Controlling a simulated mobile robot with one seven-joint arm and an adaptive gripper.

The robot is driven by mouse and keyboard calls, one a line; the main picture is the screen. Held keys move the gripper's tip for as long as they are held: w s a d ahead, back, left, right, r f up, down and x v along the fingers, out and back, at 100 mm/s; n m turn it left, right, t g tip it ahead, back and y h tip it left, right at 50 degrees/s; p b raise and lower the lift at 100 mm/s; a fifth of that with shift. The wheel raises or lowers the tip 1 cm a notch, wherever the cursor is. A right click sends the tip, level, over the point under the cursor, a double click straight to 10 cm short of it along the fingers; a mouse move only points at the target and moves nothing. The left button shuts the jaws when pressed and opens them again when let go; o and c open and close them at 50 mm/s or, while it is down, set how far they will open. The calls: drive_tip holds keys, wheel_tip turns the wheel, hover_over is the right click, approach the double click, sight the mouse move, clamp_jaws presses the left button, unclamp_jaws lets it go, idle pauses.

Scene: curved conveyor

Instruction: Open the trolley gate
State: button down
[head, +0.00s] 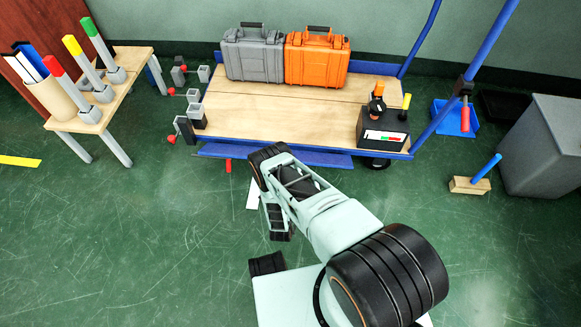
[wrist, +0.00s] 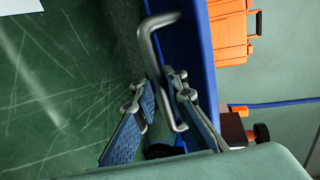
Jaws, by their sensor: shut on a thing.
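The trolley (head: 270,100) has a wooden deck and blue frame. A blue panel, apparently the gate (head: 215,151), runs low along its front edge in the head view. In the wrist view the blue panel (wrist: 196,60) stands beside my gripper and carries a grey bent-bar handle (wrist: 148,46). My gripper (wrist: 159,80) is shut on the handle, a finger on either side of the bar. In the head view my arm covers part of the front edge and hides the handle and fingertips.
A grey case (head: 253,57) and an orange case (head: 316,60) stand on the deck. A black box (head: 383,128) sits at its front right. A wooden table (head: 120,80) stands left, a grey bin (head: 548,140) right. The green floor in front is mostly clear.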

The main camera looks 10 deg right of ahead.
drive_tip(key=shift+s+a+f, duration=0.1)
drive_tip(key=shift+s+f, duration=0.05)
drive_tip(key=shift+f, duration=0.5)
drive_tip(key=c, duration=2)
unclamp_jaws()
drive_tip(key=shift+o, duration=0.2)
drive_tip(key=shift+r, duration=0.1)
drive_tip(key=shift+r, duration=0.45)
wheel_tip(320, 180, up, 9)
drive_tip(key=shift+f, duration=0.1)
drive_tip(key=shift+s, duration=0.1)
